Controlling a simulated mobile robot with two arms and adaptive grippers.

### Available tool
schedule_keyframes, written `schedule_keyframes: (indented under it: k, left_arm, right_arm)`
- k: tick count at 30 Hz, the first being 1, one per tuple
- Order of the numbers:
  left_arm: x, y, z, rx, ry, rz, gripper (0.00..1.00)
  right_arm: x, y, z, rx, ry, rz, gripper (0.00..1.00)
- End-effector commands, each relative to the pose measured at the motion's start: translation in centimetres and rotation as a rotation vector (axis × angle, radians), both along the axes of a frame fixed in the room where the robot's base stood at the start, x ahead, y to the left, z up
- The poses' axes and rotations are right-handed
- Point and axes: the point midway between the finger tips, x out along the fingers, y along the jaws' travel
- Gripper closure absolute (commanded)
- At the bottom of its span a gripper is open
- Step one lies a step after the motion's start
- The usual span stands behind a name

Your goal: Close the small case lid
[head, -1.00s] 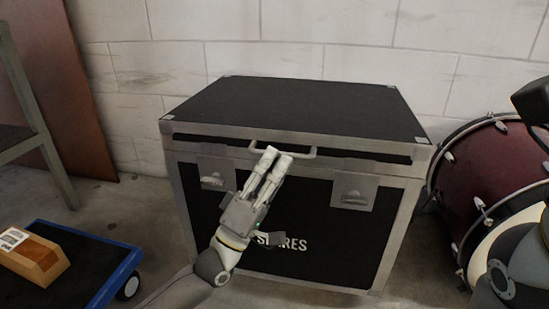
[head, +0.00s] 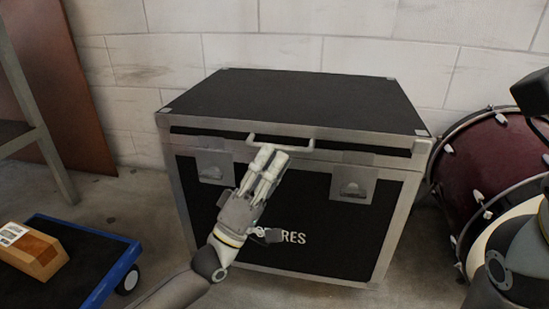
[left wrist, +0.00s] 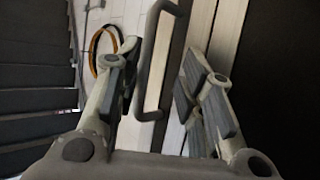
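The case (head: 300,250) is a black box with silver edges and white lettering on its front, partly hidden by my left arm. Its black lid (head: 300,100) lies flat across the top and looks down. A silver bar handle (head: 305,147) is on the lid's front. My left gripper (head: 270,153) is at the handle's left part, fingers pointing up toward it. In the left wrist view the handle (left wrist: 153,60) lies between the two spread fingers, with space on both sides. My right gripper is not in view.
Two latches (head: 353,184) (head: 213,167) are on the case front. A blue-edged cart (head: 125,262) with a wooden block (head: 35,252) stands at the left. A red drum (head: 490,165) stands close at the right. A wall (head: 300,50) is behind.

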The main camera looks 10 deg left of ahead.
Motion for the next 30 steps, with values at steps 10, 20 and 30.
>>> schedule_keyframes:
  k: [10,20,30]
  left_arm:
    - [-4.2,2.8,-5.3,0.002,0.009,-0.002,0.68]
    - [-6.5,4.3,-7.6,-0.001,0.002,-0.002,0.68]
    - [-6.6,4.3,-7.6,-0.002,0.000,-0.002,0.68]
  right_arm:
    - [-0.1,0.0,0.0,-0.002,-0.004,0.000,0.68]
    - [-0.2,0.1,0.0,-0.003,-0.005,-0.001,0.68]
    - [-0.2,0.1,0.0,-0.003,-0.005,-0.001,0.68]
